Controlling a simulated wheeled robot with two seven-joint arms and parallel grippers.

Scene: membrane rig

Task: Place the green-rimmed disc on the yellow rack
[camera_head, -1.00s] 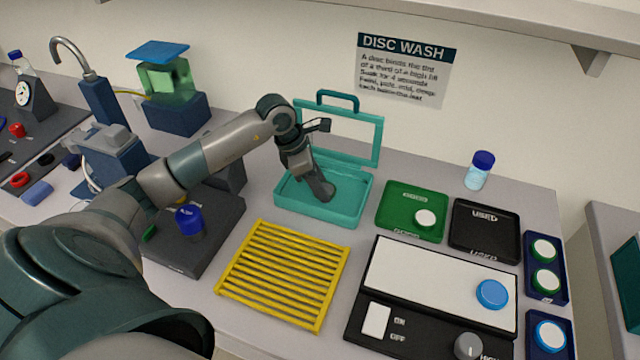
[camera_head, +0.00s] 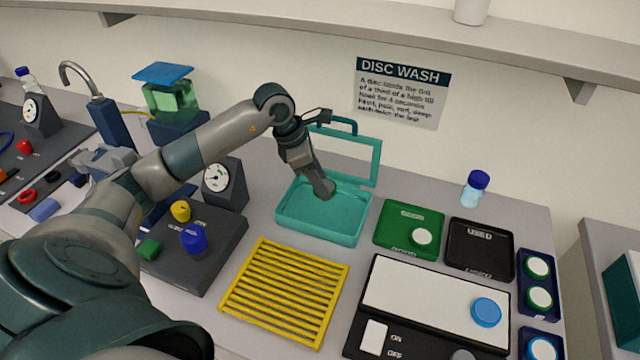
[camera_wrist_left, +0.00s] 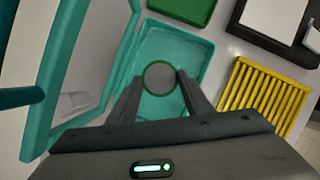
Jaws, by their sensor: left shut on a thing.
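My left gripper (camera_head: 326,191) is shut on a green-rimmed disc (camera_wrist_left: 160,77), whose grey face shows between the fingertips in the left wrist view. The disc cannot be made out in the head view. The gripper points down over the open teal basin (camera_head: 293,228), whose lid stands up at the back. The yellow rack (camera_head: 285,293) lies in front of the basin, slatted and empty. It also shows in the left wrist view (camera_wrist_left: 262,93), to the right of the disc. My right gripper is not in view.
A green tray (camera_head: 395,217) with another green-rimmed disc (camera_head: 422,236) and a black tray (camera_head: 480,262) stand right of the basin. A black-and-white panel (camera_head: 420,292) with a blue disc borders the rack's right. A dark block with coloured knobs (camera_head: 193,239) stands to its left.

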